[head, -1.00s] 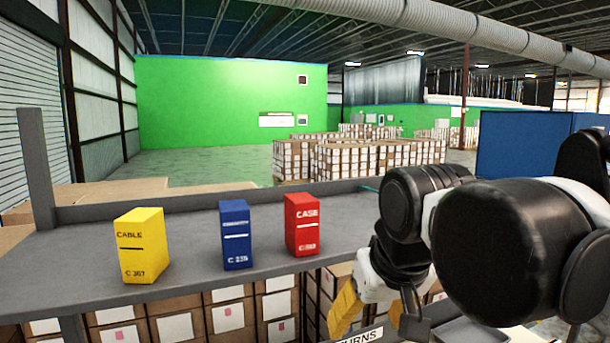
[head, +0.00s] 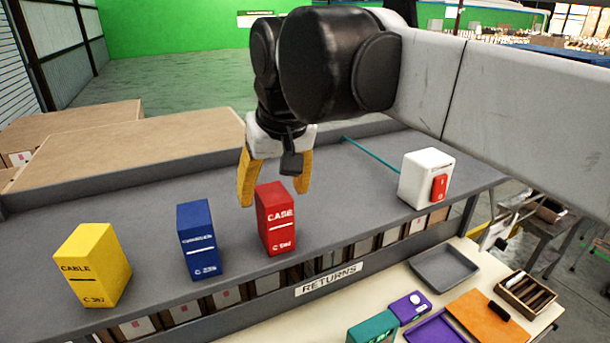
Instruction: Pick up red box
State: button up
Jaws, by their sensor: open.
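The red box (head: 277,222), marked CASE, stands upright on the grey shelf (head: 345,222) in the head view. My gripper (head: 273,198) is open, with yellow fingers pointing down. It hangs above and slightly behind the red box, one finger to the left of the box's top and the other to the right. The box's top partly overlaps the space between the fingers in the picture. I cannot tell whether the fingers touch it.
A blue box (head: 198,240) and a yellow box (head: 93,265) stand to the left. A white box (head: 426,178) with a red part stands at the right. Below, a pale table (head: 463,262) holds a grey tray (head: 445,266) and other items. Shelf between red and white boxes is clear.

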jog(key=f, duration=0.1)
jog(key=f+p, duration=0.1)
jog(key=f, duration=0.2)
jog(key=shift+a, duration=0.35)
jog(key=shift+w+f, duration=0.3)
jog(key=shift+w, duration=0.25)
jog(key=shift+s+r, duration=0.15)
jog(key=shift+s, duration=0.15)
jog(key=c, duration=1.1)
jog(key=shift+c, duration=1.4)
